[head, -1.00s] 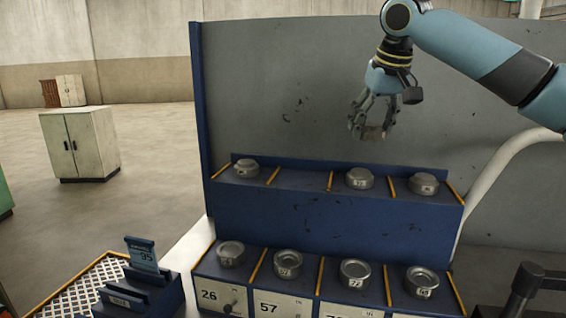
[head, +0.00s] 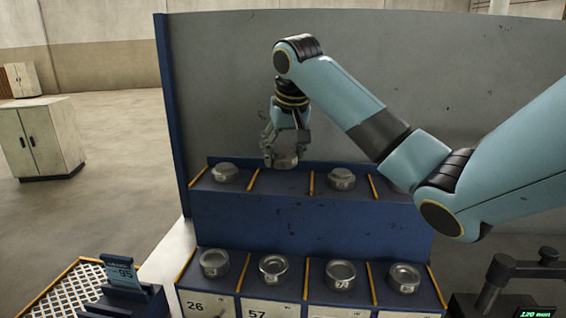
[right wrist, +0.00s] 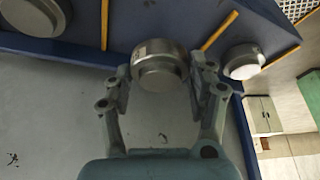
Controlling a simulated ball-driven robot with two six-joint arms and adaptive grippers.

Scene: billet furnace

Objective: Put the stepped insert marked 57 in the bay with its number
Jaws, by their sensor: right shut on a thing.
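My right gripper (head: 281,160) is shut on a grey round stepped insert (head: 287,155), just above the empty second bay (head: 281,182) of the blue upper shelf. In the right wrist view the same insert (right wrist: 160,70) sits between the fingers, with a pale label on its side that I cannot read. The lower-row bay marked 57 (head: 257,313) has a hollow round piece (head: 273,268) above its plate. My left gripper is not in view.
Other inserts stand in the upper shelf, left (head: 225,173) and right (head: 341,178) of the empty bay, between orange dividers (head: 311,182). The lower row holds several hollow pieces. A blue rack with a 95 card (head: 120,270) stands lower left.

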